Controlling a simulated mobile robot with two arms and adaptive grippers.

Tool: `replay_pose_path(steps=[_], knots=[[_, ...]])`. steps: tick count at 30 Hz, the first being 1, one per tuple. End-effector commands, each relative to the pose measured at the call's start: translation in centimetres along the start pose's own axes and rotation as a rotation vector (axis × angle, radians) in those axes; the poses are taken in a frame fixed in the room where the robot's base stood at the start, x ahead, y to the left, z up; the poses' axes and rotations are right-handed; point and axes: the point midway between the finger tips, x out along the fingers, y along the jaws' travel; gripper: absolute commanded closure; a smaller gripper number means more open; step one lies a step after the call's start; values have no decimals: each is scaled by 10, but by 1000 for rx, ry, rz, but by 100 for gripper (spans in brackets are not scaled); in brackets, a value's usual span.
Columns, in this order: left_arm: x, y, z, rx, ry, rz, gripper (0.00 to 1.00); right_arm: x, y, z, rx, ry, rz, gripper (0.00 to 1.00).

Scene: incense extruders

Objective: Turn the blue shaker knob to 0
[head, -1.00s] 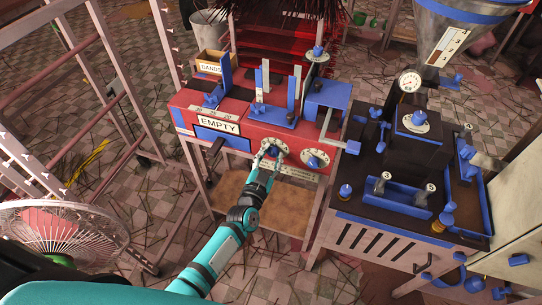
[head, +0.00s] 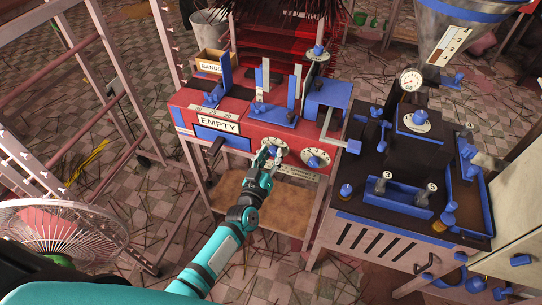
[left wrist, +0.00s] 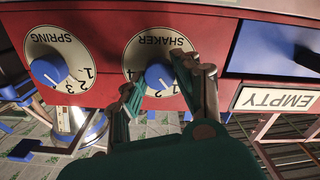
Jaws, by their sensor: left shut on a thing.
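The blue shaker knob (left wrist: 159,76) sits on a round cream dial (left wrist: 150,45) marked SHAKER, upside down in the left wrist view. The dial is on the red machine front. My left gripper (head: 273,152) has its two fingers on opposite sides of the knob and is shut on it. In the left wrist view, the gripper (left wrist: 156,78) covers part of the dial's edge. My right gripper is not in view.
The blue spring knob (left wrist: 49,70) on its own dial is close beside the shaker dial. An EMPTY label (head: 218,125) is on the other side. A dark machine with blue fittings (head: 405,190) stands to the right, and a fan (head: 65,235) at lower left.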

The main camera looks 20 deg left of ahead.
Motion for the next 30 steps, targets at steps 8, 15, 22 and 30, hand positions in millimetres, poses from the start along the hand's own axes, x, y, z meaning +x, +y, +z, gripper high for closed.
replay_pose_path(steps=[8, 15, 22, 30], knots=[[0, -1, 1, -255, 0, 0, 100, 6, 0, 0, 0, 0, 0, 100], [0, -1, 1, -435, 0, 0, 100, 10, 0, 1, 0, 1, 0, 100], [0, -1, 1, -544, -1, 0, 100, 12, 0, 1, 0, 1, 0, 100], [0, -1, 1, -598, -1, -1, 100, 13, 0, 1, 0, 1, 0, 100]])
